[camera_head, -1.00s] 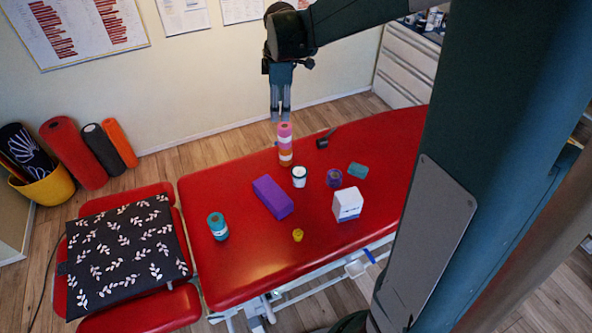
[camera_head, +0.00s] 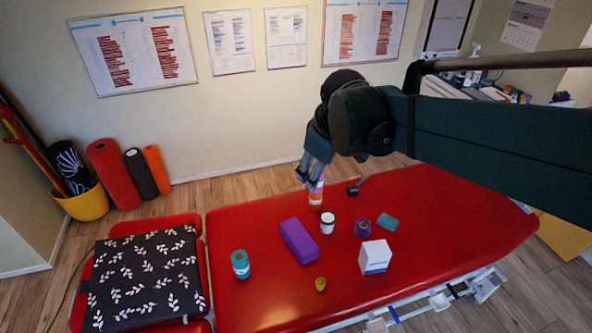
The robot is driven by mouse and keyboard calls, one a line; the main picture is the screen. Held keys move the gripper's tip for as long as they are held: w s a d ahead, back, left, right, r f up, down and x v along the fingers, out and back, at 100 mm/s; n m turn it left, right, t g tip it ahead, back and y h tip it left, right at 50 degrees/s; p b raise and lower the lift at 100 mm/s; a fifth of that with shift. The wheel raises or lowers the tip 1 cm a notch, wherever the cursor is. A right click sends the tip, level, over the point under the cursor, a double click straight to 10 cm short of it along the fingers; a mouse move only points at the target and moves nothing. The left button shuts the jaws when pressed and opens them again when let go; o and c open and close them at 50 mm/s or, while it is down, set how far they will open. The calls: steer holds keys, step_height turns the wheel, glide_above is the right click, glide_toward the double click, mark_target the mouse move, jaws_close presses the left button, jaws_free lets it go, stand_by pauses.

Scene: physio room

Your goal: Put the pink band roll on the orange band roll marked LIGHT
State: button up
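The pink band roll (camera_head: 317,186) stands upright on top of the orange band roll (camera_head: 315,197), near the back edge of the red treatment table. The two look stacked in line. Any LIGHT marking is too small to read. My gripper (camera_head: 304,178) points down beside and just above the left of the stack's top. It overlaps the upper part of the pink roll in this view, so I cannot tell whether it touches it. Its fingers are too small and blurred to show any gap.
On the red table (camera_head: 260,291) are a white-and-black tub (camera_head: 327,223), a purple block (camera_head: 299,241), a purple roll (camera_head: 363,228), a teal block (camera_head: 387,222), a white box (camera_head: 375,257), a teal roll (camera_head: 240,264) and a yellow item (camera_head: 320,284). The table's right part is clear.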

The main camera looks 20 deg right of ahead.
steer(key=s+a+f+m+t, duration=0.1)
steer(key=s+m, duration=0.2)
steer(key=s, duration=0.4)
steer(key=s+a+f+m+t, duration=0.1)
steer(key=s+a+m, duration=0.1)
steer(key=s, duration=0.6)
steer(key=shift+a+f+m+t, duration=0.25)
steer(key=shift+f+m+t, duration=0.1)
steer(key=shift+m, duration=0.55)
